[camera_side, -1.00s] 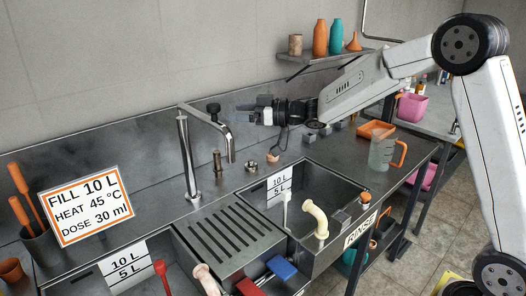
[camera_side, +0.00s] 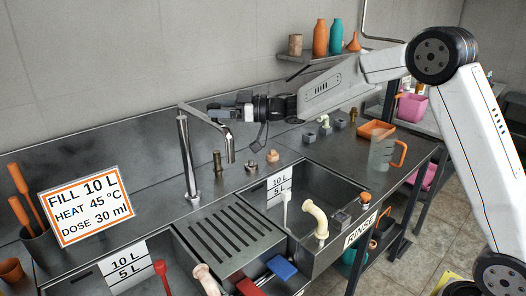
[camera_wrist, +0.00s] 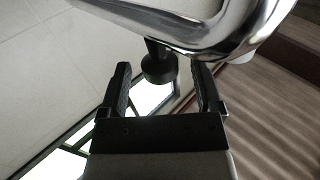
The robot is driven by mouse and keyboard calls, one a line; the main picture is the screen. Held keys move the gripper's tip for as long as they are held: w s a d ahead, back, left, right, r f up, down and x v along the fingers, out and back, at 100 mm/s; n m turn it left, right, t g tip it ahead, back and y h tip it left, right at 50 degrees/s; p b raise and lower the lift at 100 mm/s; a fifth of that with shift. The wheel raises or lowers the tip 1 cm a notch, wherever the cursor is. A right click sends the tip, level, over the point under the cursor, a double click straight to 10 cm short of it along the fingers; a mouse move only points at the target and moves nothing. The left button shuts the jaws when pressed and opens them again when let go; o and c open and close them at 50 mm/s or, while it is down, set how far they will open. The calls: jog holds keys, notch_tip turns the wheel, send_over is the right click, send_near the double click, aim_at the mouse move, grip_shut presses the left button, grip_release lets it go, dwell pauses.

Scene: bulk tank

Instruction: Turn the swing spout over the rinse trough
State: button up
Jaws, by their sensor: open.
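The chrome swing spout (camera_side: 187,160) rises from the counter behind the ribbed drainboard, its upper arm angling right to a downturned outlet (camera_side: 231,148). The outlet hangs left of the rinse trough (camera_side: 340,192), not above it. My gripper (camera_side: 222,108) is at the spout's upper arm and hides its black knob in the side view. In the wrist view, the knob (camera_wrist: 158,66) hangs under the chrome tube (camera_wrist: 200,38), between the open fingertips of my gripper (camera_wrist: 163,80) and slightly beyond them. I see gaps on both sides of it.
The ribbed drainboard (camera_side: 220,235) separates the rinse trough from a left trough (camera_side: 140,283). A cream elbow pipe (camera_side: 316,219) and a white stick stand at the rinse trough. A clear jug (camera_side: 382,152) stands right; a sign (camera_side: 88,205) stands left. Small fittings line the back counter.

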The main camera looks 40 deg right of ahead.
jog(key=shift+x, duration=1.75)
grip_shut()
